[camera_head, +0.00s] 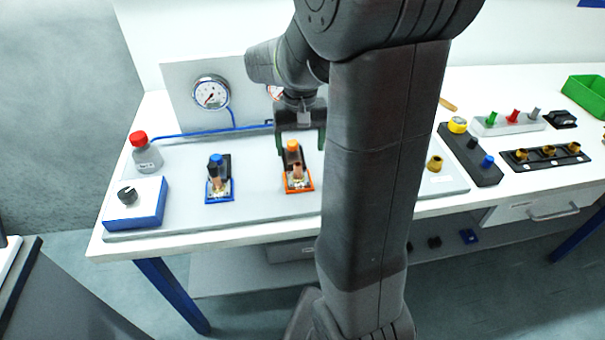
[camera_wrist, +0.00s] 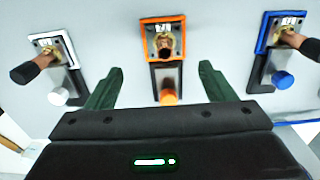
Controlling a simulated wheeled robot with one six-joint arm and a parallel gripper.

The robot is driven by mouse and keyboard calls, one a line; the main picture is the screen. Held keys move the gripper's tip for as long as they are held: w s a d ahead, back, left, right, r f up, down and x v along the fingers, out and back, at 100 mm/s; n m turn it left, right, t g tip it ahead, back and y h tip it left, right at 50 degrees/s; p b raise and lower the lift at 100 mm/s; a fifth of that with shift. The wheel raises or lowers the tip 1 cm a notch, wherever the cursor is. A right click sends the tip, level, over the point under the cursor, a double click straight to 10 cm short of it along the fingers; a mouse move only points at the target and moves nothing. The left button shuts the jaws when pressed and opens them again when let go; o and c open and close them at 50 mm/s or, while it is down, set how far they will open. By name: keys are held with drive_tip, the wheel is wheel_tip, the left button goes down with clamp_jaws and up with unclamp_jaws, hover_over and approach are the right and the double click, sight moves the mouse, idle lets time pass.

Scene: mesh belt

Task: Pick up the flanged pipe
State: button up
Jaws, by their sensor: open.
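My gripper (camera_head: 301,141) is open and empty above the grey board. Its fingers also show in the wrist view (camera_wrist: 160,78), apart on either side of an orange-knobbed fixture. This orange-framed fixture (camera_head: 298,187) holds an upright copper and brass fitting; it also shows in the wrist view (camera_wrist: 148,52). A brass piece with an open round top (camera_head: 435,163) stands at the right of the board, beyond my arm. It may be the flanged pipe, but I cannot be certain which brass piece is meant. Several similar brass pieces (camera_head: 548,151) stand in a black holder (camera_head: 532,163) farther right.
A blue-framed fixture (camera_head: 219,195) stands left of the orange one. A white-framed one (camera_wrist: 42,40) shows in the wrist view. A gauge panel (camera_head: 182,95) rises behind. A red-capped bottle (camera_head: 146,157) and knob box (camera_head: 140,205) are left. A green bin (camera_head: 588,92) is far right.

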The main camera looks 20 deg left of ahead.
sight(298, 171)
wheel_tip(298, 171, down, 4)
drive_tip(key=shift+r, duration=0.1)
drive_tip(key=shift+s+a+f+p, duration=0.15)
drive_tip(key=shift+f+p, duration=0.1)
drive_tip(key=shift+f, duration=1.1)
drive_tip(key=shift+s+a+f+p, duration=0.1)
drive_tip(key=shift+s+f+p, duration=0.1)
drive_tip(key=shift+f, duration=1.15)
drive_tip(key=shift+w, duration=0.1)
drive_tip(key=c, duration=1.4)
